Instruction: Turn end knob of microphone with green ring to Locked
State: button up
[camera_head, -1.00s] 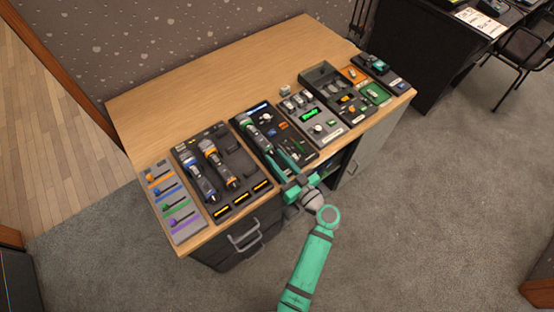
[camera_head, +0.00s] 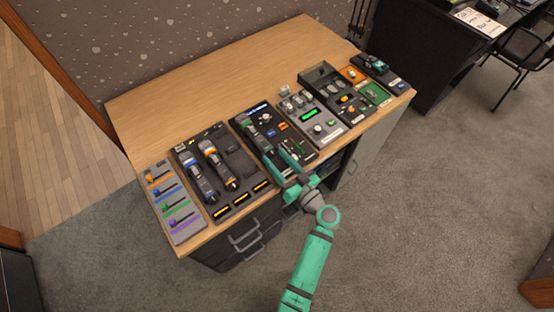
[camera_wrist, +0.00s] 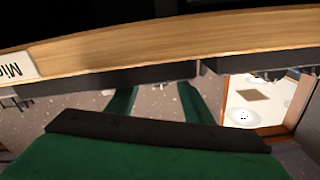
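The microphone with the green ring (camera_head: 258,131) lies on a dark panel (camera_head: 245,122) in the middle of the desk, in the head view. Its near end lies close to my fingers and is partly hard to make out. My gripper (camera_head: 281,156) reaches over the desk's front edge, just right of and in front of this microphone. In the wrist view my two green fingers (camera_wrist: 158,100) stand apart with no object seen between them. The microphone cannot be picked out in the wrist view. The knob's setting is too small to read.
Left of it, a dark tray (camera_head: 238,210) holds a blue-ringed microphone (camera_head: 194,176) and an orange-ringed one (camera_head: 217,165). A grey fader panel (camera_head: 184,232) lies at the far left. A grey panel with a green display (camera_head: 309,114) lies to the right. The desk's back (camera_head: 210,85) is clear.

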jog(key=v, duration=1)
jog(key=shift+s+d, duration=0.15)
jog(key=shift+s, duration=0.1)
jog(key=shift+s+d, duration=0.1)
jog(key=shift+d, duration=0.05)
